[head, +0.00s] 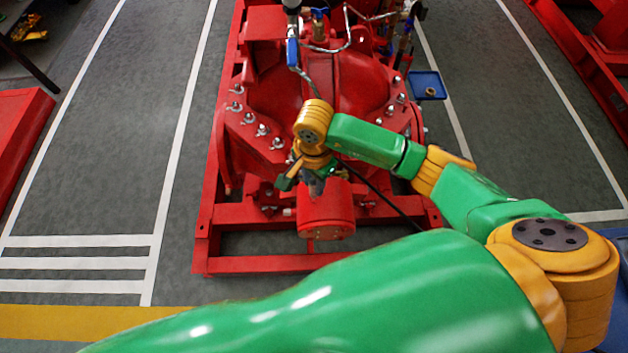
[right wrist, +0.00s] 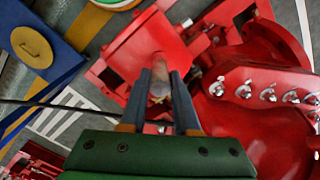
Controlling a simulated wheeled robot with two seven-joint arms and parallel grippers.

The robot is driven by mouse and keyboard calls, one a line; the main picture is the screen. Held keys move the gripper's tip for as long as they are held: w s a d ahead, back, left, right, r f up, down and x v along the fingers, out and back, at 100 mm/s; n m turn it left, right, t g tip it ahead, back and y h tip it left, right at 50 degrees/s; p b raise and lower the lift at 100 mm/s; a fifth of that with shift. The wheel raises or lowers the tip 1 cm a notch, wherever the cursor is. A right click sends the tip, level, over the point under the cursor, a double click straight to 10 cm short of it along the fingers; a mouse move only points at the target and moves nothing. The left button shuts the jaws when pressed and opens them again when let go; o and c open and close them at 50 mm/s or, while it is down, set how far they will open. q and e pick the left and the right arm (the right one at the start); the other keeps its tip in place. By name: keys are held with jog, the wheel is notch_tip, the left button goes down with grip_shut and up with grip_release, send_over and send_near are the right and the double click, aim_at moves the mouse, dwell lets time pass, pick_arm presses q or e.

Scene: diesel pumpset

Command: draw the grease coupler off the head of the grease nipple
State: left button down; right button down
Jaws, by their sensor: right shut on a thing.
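My right gripper (head: 313,186) is over the red pumpset (head: 262,105), above a red cylindrical housing (head: 326,215) at its near end. In the right wrist view the two fingers of my right gripper (right wrist: 160,88) are closed on a short grey-brown cylinder, the grease coupler (right wrist: 160,76). The grease nipple cannot be made out in either view, so I cannot tell whether the coupler is still on its head. My left gripper is not in view.
A dark hose (head: 377,183) runs down to the right from near my right gripper; it also shows in the right wrist view (right wrist: 55,105). Bolted flanges and pipes stand beyond the gripper. A blue tray (head: 427,86) lies at right.

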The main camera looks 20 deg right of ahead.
jog(key=shift+r+p, duration=0.3)
jog(key=shift+r, duration=0.2)
jog(key=shift+r+p, duration=1.85)
jog(key=shift+r, duration=0.7)
